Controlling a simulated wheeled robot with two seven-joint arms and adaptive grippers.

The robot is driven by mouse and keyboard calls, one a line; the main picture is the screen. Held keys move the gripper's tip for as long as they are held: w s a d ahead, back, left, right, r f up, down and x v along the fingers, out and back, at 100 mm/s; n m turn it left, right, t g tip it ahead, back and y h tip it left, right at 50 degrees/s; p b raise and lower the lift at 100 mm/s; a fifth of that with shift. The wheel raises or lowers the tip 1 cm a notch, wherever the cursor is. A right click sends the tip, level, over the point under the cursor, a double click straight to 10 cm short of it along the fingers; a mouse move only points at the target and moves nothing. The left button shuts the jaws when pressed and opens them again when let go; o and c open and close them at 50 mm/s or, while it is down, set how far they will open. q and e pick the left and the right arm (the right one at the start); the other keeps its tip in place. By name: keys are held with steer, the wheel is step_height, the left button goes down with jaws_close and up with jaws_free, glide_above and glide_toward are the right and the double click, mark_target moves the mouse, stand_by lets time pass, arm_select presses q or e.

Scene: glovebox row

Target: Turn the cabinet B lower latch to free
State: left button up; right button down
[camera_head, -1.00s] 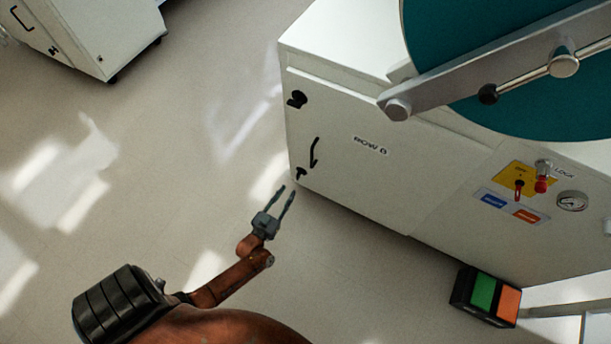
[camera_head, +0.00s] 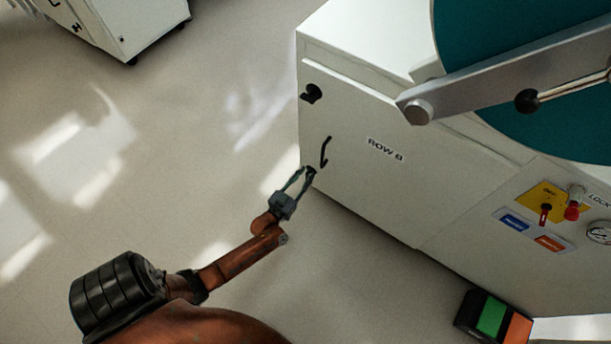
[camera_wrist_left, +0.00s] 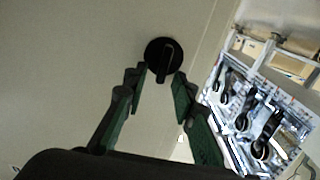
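Cabinet B (camera_head: 390,195) is the white cabinet marked "ROW B". Its lower latch is a small black knob near the lower left corner of the door, mostly hidden by my fingertips in the head view. In the left wrist view the lower latch (camera_wrist_left: 162,58) is a round black disc with a raised bar, just beyond and between the fingertips. My left gripper (camera_head: 306,171) is open around the latch's front; it also shows in the left wrist view (camera_wrist_left: 158,82). I cannot tell whether the fingers touch it. The upper latch (camera_head: 311,93) is a black knob above. My right gripper is not in view.
A black door handle (camera_head: 325,152) sits between the latches. A grey bar (camera_head: 450,95) crosses the teal disc (camera_head: 540,60) at upper right. A green and orange pedal box (camera_head: 492,317) stands on the floor.

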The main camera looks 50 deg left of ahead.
arm_select(q)
steer(key=shift+c, duration=0.2)
jaws_close()
